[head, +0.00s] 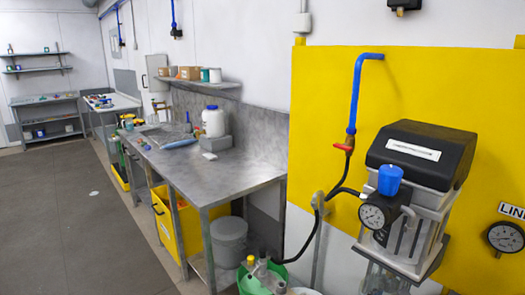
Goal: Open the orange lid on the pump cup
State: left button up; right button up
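I do not make out an orange lid in the head view. A pump unit (412,200) with a black hood and a clear body hangs on the yellow wall panel at the right. It has a blue knob (390,179) and a round gauge (373,216). A clear cup (384,281) shows below it, cut off by the bottom edge. Whether this is the pump cup I cannot tell. Neither gripper is in view.
A green drum (247,285) with grey fittings and a yellow cap stands at the bottom edge. A grey metal workbench (245,177) runs along the wall, with a grey bucket (229,240) under it. The floor (60,220) at the left is clear.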

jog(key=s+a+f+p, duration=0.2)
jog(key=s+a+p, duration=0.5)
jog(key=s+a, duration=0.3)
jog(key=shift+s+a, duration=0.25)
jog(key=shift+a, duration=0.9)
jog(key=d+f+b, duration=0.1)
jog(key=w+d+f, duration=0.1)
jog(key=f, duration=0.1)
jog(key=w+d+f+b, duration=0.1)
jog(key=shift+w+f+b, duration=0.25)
jog(key=shift+b, duration=0.1)
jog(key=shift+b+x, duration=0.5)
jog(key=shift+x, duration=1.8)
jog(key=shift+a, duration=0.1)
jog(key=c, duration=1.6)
